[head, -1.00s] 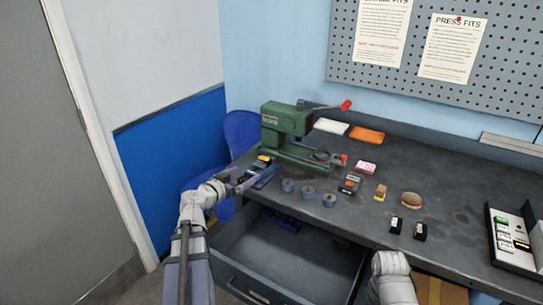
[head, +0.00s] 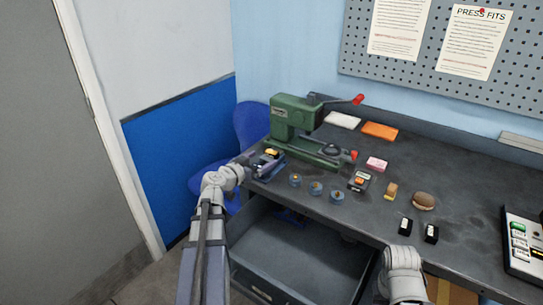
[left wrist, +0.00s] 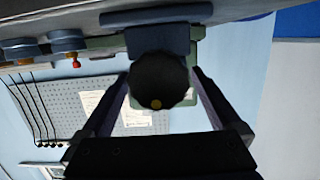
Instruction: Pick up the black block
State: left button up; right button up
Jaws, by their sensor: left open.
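Two small black blocks with white marks stand near the bench's front edge in the head view, a left one (head: 405,226) and a right one (head: 431,234). I cannot tell which black thing the task means. My left gripper (head: 257,163) is open at the bench's left end, by a blue tray (head: 266,172). A dark thing with a yellow top (head: 271,153) is beside its fingers. In the left wrist view, a dark round thing with a yellow dot (left wrist: 160,80) shows between the open fingers; contact is unclear.
A green press (head: 294,120) stands behind the tray. Several blue round pieces (head: 316,188), a black-and-orange item (head: 359,181) and a brown bun-shaped thing (head: 424,201) lie right. An open drawer (head: 300,260) juts out below.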

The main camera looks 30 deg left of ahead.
aim_at(269, 154)
pick_arm(q)
jog(key=x, duration=0.4)
jog(key=shift+w+a+b, duration=0.1)
jog(key=shift+w+b, duration=0.2)
jog(key=shift+w, duration=0.15)
jog(key=shift+s, duration=0.1)
jog(key=shift+c, duration=0.2)
grip_shut()
